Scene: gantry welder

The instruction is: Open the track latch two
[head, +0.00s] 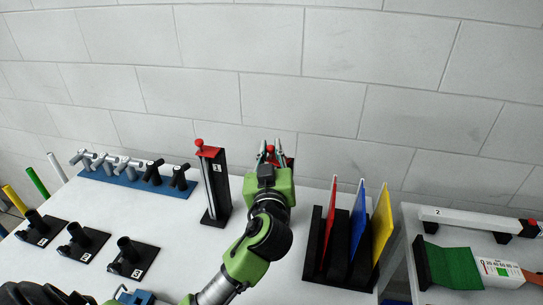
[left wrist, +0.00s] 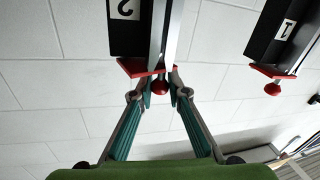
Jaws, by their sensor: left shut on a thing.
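Track latch two shows in the left wrist view as a black post (left wrist: 127,30) marked 2, upside down, with a pale rail and a red end plate (left wrist: 143,67). In the head view it is mostly hidden behind my left gripper (head: 270,152); its red knob (head: 270,149) shows between the fingers. My left gripper, also in the left wrist view (left wrist: 161,92), is shut on this knob at the plate. The fingers partly hide the knob there. My right gripper is not in view.
Track latch one (head: 217,185), with a red top and knob, stands just left of my gripper. A black rack (head: 312,268) with red, blue and yellow panels stands to the right. A blue rail (head: 130,180) with several handles lies behind left.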

